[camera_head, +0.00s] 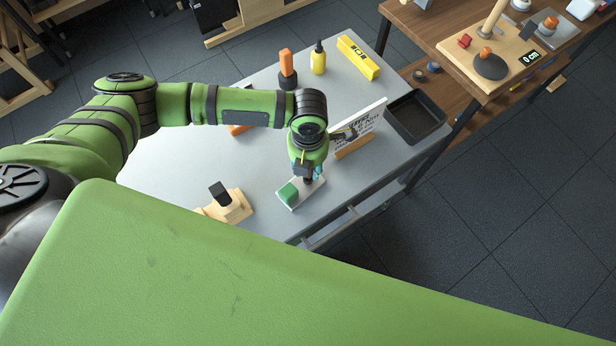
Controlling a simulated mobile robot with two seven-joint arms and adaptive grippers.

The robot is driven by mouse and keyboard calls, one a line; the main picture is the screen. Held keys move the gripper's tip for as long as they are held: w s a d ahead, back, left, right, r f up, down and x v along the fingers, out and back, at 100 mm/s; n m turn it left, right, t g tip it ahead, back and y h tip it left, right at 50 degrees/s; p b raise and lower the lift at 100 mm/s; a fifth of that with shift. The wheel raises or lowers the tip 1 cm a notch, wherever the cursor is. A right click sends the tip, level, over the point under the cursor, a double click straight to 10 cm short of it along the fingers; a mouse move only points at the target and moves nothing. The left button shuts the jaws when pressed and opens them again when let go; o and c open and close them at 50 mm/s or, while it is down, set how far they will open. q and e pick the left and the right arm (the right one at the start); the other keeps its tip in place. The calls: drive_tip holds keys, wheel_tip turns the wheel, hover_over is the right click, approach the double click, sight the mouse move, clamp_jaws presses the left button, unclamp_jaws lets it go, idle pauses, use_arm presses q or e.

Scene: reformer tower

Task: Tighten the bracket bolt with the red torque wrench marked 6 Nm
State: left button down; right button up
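My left gripper (309,174) points down over a small white plate (311,192) with a green block (288,193) on it. Its fingers are small and partly hidden by the wrist, so I cannot tell whether they are open or shut. A small blue piece shows beside the fingertips. No 6 Nm marking is readable, and I cannot make out the bracket bolt. My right gripper is not in view.
A wooden block (232,210) is near the front edge. A wooden bench (440,32) stands beyond.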

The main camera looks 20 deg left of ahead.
use_arm(q)
drive_tip(key=shift+s+f+m, duration=0.1)
drive_tip(key=shift+m, duration=1.1)
drive_tip(key=shift+m, duration=0.8)
drive_tip(key=shift+p, duration=0.3)
drive_tip(key=shift+r+p, duration=1.3)
drive_tip(key=shift+r, duration=0.2)
drive_tip(key=shift+r, duration=0.2)
